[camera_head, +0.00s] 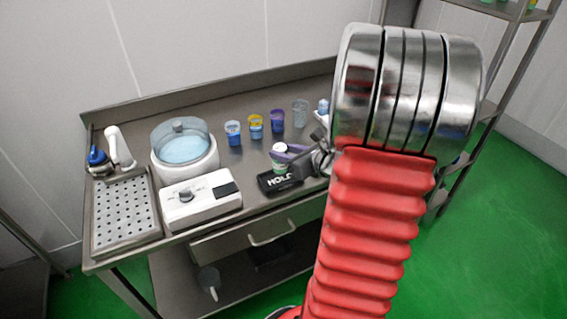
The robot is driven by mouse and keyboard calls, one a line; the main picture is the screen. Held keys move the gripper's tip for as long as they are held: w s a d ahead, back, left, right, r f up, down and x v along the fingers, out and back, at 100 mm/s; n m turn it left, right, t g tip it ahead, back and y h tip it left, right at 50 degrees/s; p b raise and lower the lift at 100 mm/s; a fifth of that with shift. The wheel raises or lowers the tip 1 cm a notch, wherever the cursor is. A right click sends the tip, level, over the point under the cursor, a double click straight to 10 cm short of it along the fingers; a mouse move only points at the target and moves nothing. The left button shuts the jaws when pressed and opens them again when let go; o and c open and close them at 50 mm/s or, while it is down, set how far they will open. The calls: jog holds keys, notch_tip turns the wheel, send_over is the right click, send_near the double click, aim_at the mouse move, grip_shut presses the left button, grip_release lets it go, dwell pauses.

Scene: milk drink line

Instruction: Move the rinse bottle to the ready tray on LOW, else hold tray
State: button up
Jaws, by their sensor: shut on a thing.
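My gripper (297,152) is at the right part of the steel bench, its purple-grey fingers shut on a small white and pale green bottle (279,156), which looks like the rinse bottle. The bottle is upright at the black hold tray (272,184), marked with white letters "HOLD". I cannot tell whether its base touches the tray.
A round lidded water bath (184,152) stands at left, near a perforated drain tray (125,214) and a blue-topped item (97,158). Several cups, including a yellow one (255,127) and a clear one (300,112), line the back. My red arm hides the bench's right end.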

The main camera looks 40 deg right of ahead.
jog(key=shift+f, duration=2)
jog(key=o, duration=1.1)
jog(key=v, duration=1.2)
